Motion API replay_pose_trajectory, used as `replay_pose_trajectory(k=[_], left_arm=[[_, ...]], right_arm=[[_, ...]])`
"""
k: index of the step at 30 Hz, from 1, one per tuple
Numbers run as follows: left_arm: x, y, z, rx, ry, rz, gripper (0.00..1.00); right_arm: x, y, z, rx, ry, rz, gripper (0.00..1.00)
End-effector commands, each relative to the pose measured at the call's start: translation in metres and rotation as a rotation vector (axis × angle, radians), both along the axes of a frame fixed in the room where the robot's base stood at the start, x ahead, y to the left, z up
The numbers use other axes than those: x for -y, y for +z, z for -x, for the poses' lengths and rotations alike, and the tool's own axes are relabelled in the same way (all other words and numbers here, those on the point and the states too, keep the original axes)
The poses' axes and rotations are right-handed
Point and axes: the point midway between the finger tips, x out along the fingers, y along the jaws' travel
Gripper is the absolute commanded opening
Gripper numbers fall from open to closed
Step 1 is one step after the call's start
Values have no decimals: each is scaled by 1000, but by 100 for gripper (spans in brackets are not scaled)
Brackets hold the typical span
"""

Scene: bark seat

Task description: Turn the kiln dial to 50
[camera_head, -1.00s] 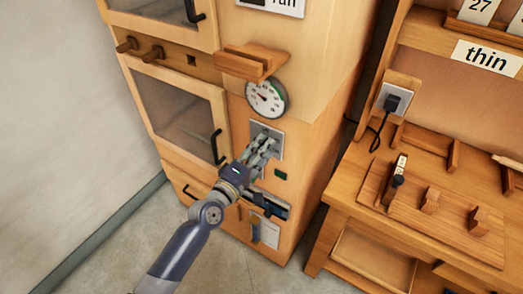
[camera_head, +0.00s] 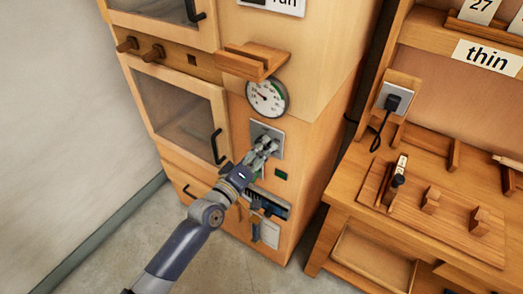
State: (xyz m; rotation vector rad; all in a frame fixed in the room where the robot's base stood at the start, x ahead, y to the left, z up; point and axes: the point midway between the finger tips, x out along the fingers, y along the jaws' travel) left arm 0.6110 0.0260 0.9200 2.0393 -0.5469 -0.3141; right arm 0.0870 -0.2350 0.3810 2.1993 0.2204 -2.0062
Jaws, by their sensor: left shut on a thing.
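The kiln is a wooden cabinet. A round white dial gauge (camera_head: 266,97) with a dark rim and needle is on its front, below a small wooden shelf. The needle's exact reading is too small to tell. Below the gauge is a grey metal plate (camera_head: 277,131). My left gripper (camera_head: 267,145) is at this plate, its fingers shut on a small part there. The fingers hide that part, so its shape and angle cannot be told. My right gripper is not in view.
A wooden ledge (camera_head: 252,62) juts out just above the gauge. A glazed door (camera_head: 180,110) with a black handle is to the left. A dark slotted panel (camera_head: 270,202) is below. A wooden workbench (camera_head: 345,190) stands at the right.

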Motion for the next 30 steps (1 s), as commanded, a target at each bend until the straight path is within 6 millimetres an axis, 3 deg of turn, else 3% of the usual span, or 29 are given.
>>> replay_pose_trajectory(k=[7, 8, 9, 22, 30], left_arm=[[0, -1, 0, -2, 0, 0, 12], [0, -1, 0, -2, -1, 0, 42], [0, -1, 0, -2, -1, 0, 51], [-3, -1, 4, -2, 0, 0, 51], [-25, -3, 43, -5, -1, -2, 51]], right_arm=[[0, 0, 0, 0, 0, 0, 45], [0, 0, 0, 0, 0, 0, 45], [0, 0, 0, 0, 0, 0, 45], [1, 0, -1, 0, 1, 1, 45], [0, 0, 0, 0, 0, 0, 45]])
